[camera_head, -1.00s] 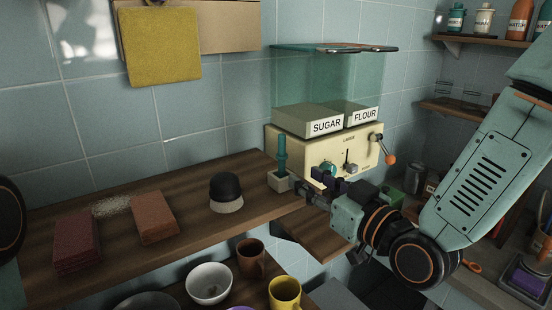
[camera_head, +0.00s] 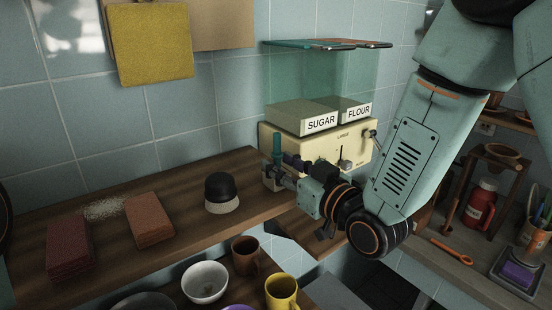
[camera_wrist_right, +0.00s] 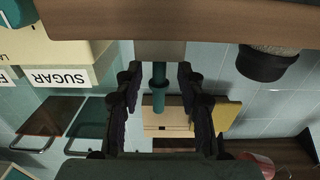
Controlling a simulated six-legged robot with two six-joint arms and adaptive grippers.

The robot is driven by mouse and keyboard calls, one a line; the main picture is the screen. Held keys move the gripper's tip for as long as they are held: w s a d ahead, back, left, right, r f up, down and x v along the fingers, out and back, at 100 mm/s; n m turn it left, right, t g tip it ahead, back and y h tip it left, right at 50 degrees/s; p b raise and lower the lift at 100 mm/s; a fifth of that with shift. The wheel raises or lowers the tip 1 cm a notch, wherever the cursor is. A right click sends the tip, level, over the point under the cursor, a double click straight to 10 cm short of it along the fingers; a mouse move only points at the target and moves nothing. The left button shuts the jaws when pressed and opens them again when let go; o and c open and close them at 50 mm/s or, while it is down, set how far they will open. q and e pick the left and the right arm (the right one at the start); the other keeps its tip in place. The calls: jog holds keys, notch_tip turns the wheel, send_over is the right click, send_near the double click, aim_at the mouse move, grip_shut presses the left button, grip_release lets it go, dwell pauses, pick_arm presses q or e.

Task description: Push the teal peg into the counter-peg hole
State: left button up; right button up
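The peg also shows in the right wrist view (camera_wrist_right: 158,100), where the picture is upside down and the block (camera_wrist_right: 160,52) is at the top. My right gripper (camera_head: 282,172) is at the peg, coming from the right. In the wrist view its two dark fingers (camera_wrist_right: 159,95) stand on either side of the peg, with a visible gap on both sides. The hole itself is hidden. My left gripper is not in view.
A cream machine (camera_head: 345,148) with sugar and flour bins stands just behind the block. Mugs and a white bowl (camera_head: 205,281) sit on a lower shelf. Counter between shaker and block is clear.

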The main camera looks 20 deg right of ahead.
jog(key=shift+x, duration=1.05)
jog(key=shift+d, duration=0.1)
jog(key=shift+s, duration=0.1)
jog(key=c, duration=0.7)
grip_shut()
